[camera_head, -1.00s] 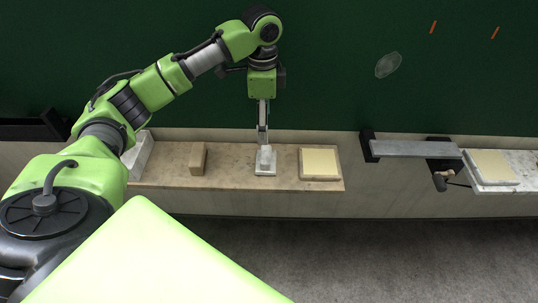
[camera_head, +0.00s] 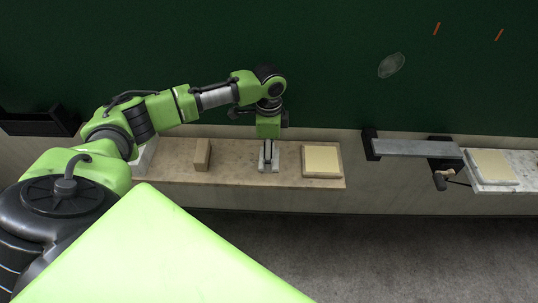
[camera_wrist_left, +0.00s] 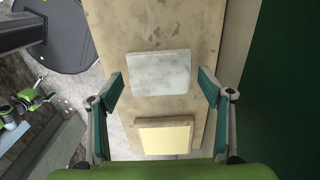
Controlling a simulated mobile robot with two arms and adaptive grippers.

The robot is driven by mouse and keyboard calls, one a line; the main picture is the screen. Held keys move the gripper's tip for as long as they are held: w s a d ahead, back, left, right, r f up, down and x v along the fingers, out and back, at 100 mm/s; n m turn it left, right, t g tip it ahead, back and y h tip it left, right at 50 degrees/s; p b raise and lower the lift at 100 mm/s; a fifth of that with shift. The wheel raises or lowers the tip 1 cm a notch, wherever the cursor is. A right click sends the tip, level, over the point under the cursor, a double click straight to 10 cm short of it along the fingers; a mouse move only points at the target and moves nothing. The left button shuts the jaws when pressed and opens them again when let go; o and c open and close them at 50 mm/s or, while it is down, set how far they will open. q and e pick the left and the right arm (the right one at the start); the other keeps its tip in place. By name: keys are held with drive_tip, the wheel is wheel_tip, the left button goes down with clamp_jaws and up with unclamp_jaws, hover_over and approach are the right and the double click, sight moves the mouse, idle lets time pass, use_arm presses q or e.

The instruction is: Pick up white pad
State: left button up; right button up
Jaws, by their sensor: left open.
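The white pad (camera_head: 263,168) lies on the wooden shelf, directly below my left gripper (camera_head: 268,152), which partly covers it in the head view. In the left wrist view the white pad (camera_wrist_left: 159,74) is a flat, greyish, marbled rectangle lying ahead of and between the two spread fingers of my left gripper (camera_wrist_left: 160,88). The left gripper is open and empty, pointing down. I cannot tell how much height is left between the fingertips and the pad. My right gripper is in no view.
The wooden shelf (camera_head: 230,174) also holds a brown block (camera_head: 202,154) to the left and a pale yellow pad on a base (camera_head: 321,160) to the right. A grey bar (camera_head: 415,149) and another yellow-topped block (camera_head: 492,166) are farther right. A dark green wall stands behind.

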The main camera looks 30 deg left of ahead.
use_arm(q)
drive_tip(key=c, duration=1.2)
drive_tip(key=shift+r, duration=0.1)
drive_tip(key=shift+r+b, duration=0.35)
drive_tip(key=shift+r, duration=0.2)
drive_tip(key=s+d+r, duration=0.2)
drive_tip(key=s+r, duration=0.1)
drive_tip(key=r, duration=0.1)
drive_tip(key=s+d+r+b, duration=0.1)
drive_tip(key=s+d+r, duration=0.2)
drive_tip(key=s+r, duration=0.1)
drive_tip(key=s+d+r+b, duration=0.1)
drive_tip(key=s+d+r, duration=0.2)
drive_tip(key=s, duration=0.1)
drive_tip(key=shift+s+d+r, duration=0.15)
drive_tip(key=shift+s+r, duration=0.05)
drive_tip(key=shift+r, duration=0.2)
